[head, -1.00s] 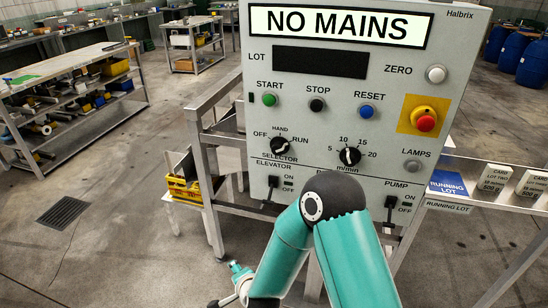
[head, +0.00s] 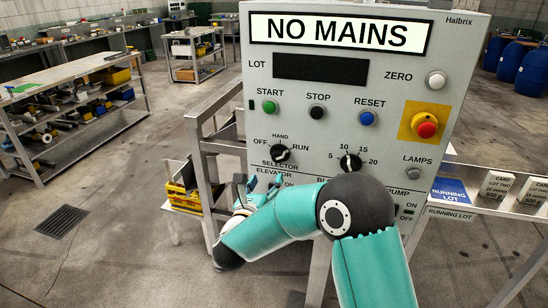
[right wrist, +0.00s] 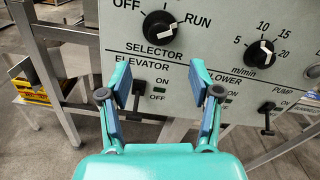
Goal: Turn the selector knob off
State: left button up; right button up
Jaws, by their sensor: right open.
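The black selector knob (head: 280,152) is on the grey control panel (head: 385,95), under the labels OFF, HAND and RUN. In the right wrist view the knob (right wrist: 160,29) shows above the fingertips, its white mark on the right side, towards RUN. My right gripper (head: 264,183) is open and empty, just below the knob in the head view. In the right wrist view its two blue-padded fingers (right wrist: 160,80) are spread wide below the knob, apart from it. My left gripper is not in view.
The m/min knob (head: 350,162) is right of the selector. Below are the elevator switch (right wrist: 137,92), the partly hidden blower switch and the pump switch (right wrist: 267,115). A red stop button (head: 426,126) is at right. A metal frame (head: 207,180) stands left of the panel.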

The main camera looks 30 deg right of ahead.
aim_at(277, 159)
jog(key=p+x, duration=0.3)
jog(key=x, duration=0.7)
jog(key=shift+r, duration=0.1)
jog(key=shift+w+d, duration=0.5)
jog(key=shift+w, duration=0.05)
